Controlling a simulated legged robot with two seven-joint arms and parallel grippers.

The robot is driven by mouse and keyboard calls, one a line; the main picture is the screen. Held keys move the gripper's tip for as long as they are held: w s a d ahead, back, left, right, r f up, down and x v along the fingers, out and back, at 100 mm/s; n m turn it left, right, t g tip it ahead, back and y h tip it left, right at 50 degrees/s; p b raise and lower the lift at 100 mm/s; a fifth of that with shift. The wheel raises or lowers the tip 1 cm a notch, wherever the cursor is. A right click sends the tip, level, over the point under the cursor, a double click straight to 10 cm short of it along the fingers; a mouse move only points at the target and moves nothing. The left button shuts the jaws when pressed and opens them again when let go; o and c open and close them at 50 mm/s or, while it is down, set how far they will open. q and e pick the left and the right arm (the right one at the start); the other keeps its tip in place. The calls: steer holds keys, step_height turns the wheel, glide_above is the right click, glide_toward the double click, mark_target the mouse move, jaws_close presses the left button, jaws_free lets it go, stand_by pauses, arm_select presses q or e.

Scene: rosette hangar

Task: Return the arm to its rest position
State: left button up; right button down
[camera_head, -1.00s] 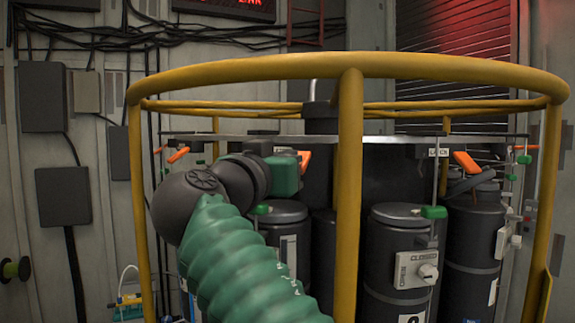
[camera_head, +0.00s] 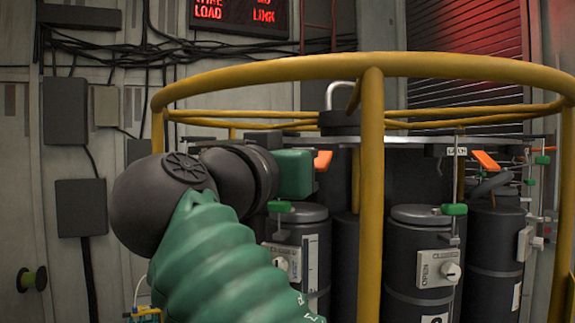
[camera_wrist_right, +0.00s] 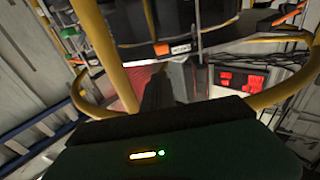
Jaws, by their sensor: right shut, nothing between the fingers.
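My right arm, with a ribbed green sleeve, rises from the bottom of the head view to a black ball-shaped wrist and a green block (camera_head: 296,173). The fingers are hidden in the head view. In the right wrist view, my right gripper (camera_wrist_right: 157,92) is a dark narrow shape beyond the dark green housing, shut and empty. My left gripper is in neither view.
A yellow tubular guard rail (camera_head: 372,200) rings the rig close to the arm. Inside stand black canisters (camera_head: 420,255) with green and orange levers. A red-lettered sign (camera_head: 240,14) and dark cables are on the back wall. Grey boxes (camera_head: 80,207) hang at left.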

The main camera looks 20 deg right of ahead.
steer(key=a, duration=0.5)
steer(key=w+d+f+n+y, duration=0.1)
steer(key=w+f+n+y, duration=0.55)
steer(key=f, duration=0.95)
steer(key=w+f+n+g+y+b, duration=0.1)
steer(key=w+f+n+g, duration=0.1)
steer(key=f, duration=1)
steer(key=w+f+n+g+y, duration=0.1)
steer(key=w+f+n+y, duration=0.15)
steer(key=f, duration=0.85)
steer(key=s+f+g+y+b, duration=0.15)
steer(key=s+f, duration=0.35)
steer(key=f, duration=0.5)
steer(key=s+f+g+y, duration=0.1)
steer(key=s+f+g, duration=0.25)
steer(key=f, duration=0.75)
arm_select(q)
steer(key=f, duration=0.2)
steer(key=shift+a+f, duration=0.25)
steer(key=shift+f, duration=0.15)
arm_select(e)
steer(key=s+f+m+g+y, duration=0.1)
steer(key=s+f+g, duration=0.1)
steer(key=s+f, duration=1.1)
steer(key=shift+s+d+f+y, duration=0.35)
steer(key=shift+s+f, duration=0.05)
steer(key=shift+s, duration=0.85)
